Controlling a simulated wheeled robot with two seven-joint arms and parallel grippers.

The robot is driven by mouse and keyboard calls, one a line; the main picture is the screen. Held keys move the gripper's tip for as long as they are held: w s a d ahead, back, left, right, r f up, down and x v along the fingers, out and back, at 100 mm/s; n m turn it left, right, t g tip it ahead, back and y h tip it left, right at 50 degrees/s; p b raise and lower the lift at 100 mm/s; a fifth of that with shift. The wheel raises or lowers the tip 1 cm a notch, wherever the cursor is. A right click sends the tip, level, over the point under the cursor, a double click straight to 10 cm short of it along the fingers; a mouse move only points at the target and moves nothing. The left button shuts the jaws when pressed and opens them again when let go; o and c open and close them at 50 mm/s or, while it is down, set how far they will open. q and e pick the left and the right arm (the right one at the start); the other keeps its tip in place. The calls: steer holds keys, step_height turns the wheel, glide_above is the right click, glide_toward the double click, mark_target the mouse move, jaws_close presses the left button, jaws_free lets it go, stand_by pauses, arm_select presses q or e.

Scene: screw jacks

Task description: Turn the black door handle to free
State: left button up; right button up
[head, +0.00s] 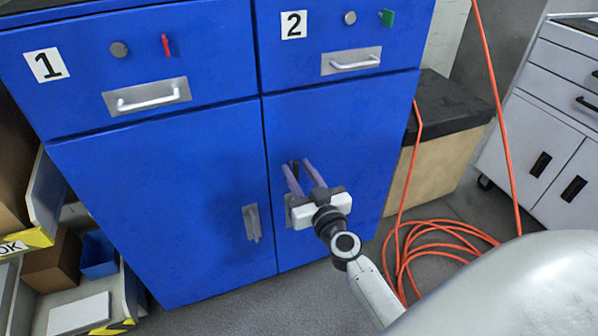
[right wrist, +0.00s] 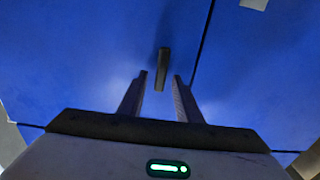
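The black door handle (right wrist: 163,68) is a short dark bar on the blue cabinet door in the right wrist view, hanging close to upright. My right gripper (right wrist: 160,76) is open, with one finger on each side of the handle's lower part in that picture. I cannot tell whether the fingers touch it. In the head view my right gripper (head: 295,166) reaches toward the right-hand blue door, and its fingers and body hide most of the handle there. My left gripper is not in view.
The blue cabinet (head: 150,200) has drawers labelled 1 and 2. A grey handle (head: 251,222) is on its left door. An orange hose (head: 440,240) lies coiled at right, near a black-topped wooden box (head: 440,165). A white cabinet (head: 550,140) stands farther right.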

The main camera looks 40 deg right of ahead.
jaws_close()
